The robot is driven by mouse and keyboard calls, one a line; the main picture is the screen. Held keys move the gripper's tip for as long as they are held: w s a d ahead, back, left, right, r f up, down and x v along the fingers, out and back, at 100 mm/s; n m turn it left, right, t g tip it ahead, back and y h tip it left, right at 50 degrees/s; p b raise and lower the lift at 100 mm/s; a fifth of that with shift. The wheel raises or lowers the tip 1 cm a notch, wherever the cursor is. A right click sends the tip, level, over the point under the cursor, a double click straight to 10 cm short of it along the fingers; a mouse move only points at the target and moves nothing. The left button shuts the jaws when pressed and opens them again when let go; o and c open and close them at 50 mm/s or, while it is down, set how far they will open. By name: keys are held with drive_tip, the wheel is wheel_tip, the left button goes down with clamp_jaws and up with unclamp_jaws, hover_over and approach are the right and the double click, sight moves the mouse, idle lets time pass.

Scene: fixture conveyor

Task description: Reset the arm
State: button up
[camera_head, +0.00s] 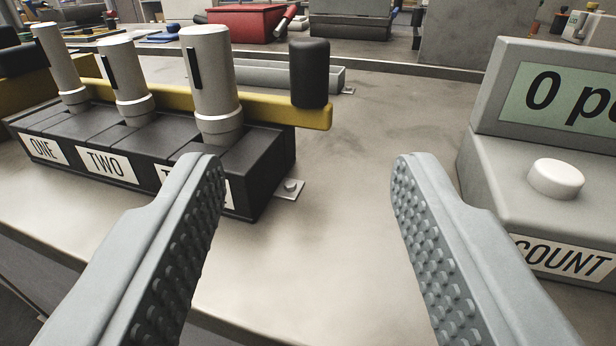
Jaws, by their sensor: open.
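My gripper (308,165) is open, its two grey fingers with studded inner faces spread wide. The right fingertip shows left of a grey counter box (480,165). I cannot tell the exact gaps from this view. The arm itself is not in view.
The block carries light grey cylinders (210,80) upright behind labels ONE and TWO. A yellow bar (270,108) with a black upright handle (310,72) runs behind them. The counter box has a white button (556,178). The bench top (350,140) between is clear. A red box (245,22) stands far back.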

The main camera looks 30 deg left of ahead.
drive_tip(key=s+d+r+m+t+h, duration=0.4)
drive_tip(key=s+r+h, duration=0.4)
drive_tip(key=r, duration=0.5)
drive_tip(key=s+r+m+g+h, duration=0.1)
drive_tip(key=s+r+m+h, duration=0.1)
drive_tip(key=s, duration=1.5)
drive_tip(key=shift+d+r+m+g, duration=0.3)
drive_tip(key=shift+d+r+m, duration=0.1)
drive_tip(key=shift+d+r, duration=0.05)
idle(0.4)
